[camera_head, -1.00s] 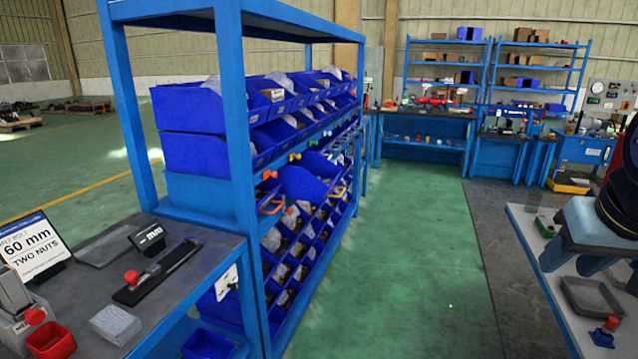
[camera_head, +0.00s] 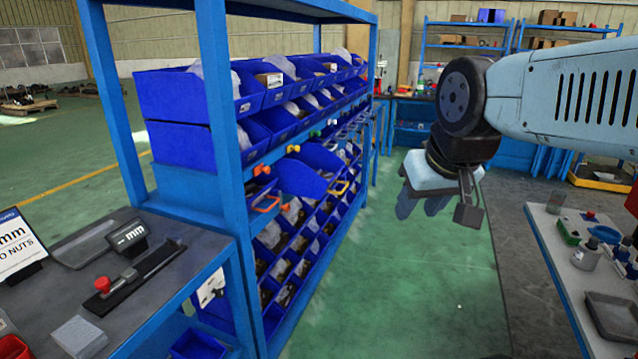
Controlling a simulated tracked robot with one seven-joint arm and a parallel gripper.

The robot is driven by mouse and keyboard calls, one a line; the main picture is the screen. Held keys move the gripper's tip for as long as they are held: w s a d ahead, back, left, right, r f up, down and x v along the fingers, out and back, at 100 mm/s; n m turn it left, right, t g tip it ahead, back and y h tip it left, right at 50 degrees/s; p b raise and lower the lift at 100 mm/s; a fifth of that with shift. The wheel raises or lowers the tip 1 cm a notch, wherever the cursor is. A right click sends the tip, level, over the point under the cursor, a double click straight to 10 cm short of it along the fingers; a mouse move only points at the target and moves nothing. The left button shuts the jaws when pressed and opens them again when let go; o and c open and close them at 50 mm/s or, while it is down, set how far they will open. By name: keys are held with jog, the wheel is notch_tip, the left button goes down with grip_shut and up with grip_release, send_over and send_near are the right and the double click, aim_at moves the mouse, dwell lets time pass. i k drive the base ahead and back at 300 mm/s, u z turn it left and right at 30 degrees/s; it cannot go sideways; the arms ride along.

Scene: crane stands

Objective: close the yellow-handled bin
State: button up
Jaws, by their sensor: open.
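The yellow-handled bin (camera_head: 307,174) is a blue bin in the rack's middle row. It juts out into the aisle, tilted, with its yellow handle (camera_head: 340,187) at the front lower edge. My gripper (camera_head: 422,206) hangs in the air over the aisle, to the right of the bin and apart from it. The view does not show clearly how far the bin stands out or what is inside.
An orange-handled bin (camera_head: 267,202) sits left of it in the blue rack (camera_head: 222,130). Coloured knobs (camera_head: 297,149) line the rail above. A grey bench (camera_head: 160,262) stands at left, a cluttered table (camera_head: 572,275) at right. The green aisle floor (camera_head: 400,290) is clear.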

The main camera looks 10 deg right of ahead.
aim_at(310, 173)
jog(key=z, duration=0.3)
jog(key=k, duration=0.55)
jog(key=z, duration=0.2)
jog(key=i, duration=1.7)
jog(key=u, duration=0.1)
